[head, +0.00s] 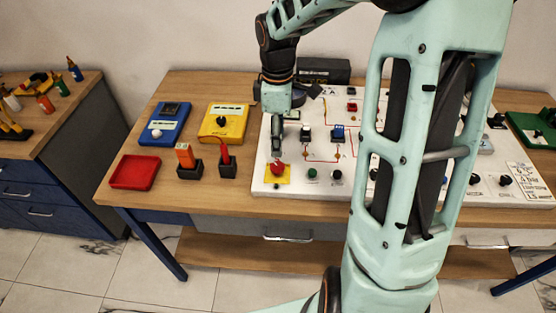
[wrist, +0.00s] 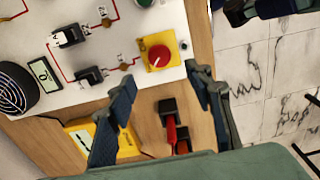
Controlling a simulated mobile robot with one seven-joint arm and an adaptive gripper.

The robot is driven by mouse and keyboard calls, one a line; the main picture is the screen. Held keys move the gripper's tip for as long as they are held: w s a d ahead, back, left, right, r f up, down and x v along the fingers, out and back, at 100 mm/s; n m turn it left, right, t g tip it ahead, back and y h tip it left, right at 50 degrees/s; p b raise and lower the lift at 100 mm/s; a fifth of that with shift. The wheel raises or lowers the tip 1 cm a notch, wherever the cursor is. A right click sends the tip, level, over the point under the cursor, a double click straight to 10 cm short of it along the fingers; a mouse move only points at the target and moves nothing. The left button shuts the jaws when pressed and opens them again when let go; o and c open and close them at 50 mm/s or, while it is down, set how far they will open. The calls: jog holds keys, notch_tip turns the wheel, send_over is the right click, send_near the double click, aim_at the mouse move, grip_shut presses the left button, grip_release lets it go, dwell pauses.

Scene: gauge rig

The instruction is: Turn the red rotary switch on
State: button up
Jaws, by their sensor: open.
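A red round knob (head: 277,168) sits on a yellow square plate at the front left corner of the white circuit board (head: 262,188). In the wrist view the red knob (wrist: 159,56) is seen from above, beyond the fingertips. My gripper (head: 277,146) points down just behind and above the knob. In the wrist view my gripper (wrist: 162,88) has its two dark fingers spread apart with nothing between them. The fingers look apart from the knob. The gap between fingertips and knob in height is hard to tell.
Left of the board are a yellow meter (head: 224,122), a blue meter (head: 166,124), a red tray (head: 135,172) and two black holders with an orange and a red tool (head: 226,155). Black and green knobs (head: 312,173) line the board's front edge. My arm hides part of the board.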

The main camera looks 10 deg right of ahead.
aim_at(277, 166)
notch_tip(277, 166, down, 10)
dwell(0.4)
jog(key=c, duration=1.2)
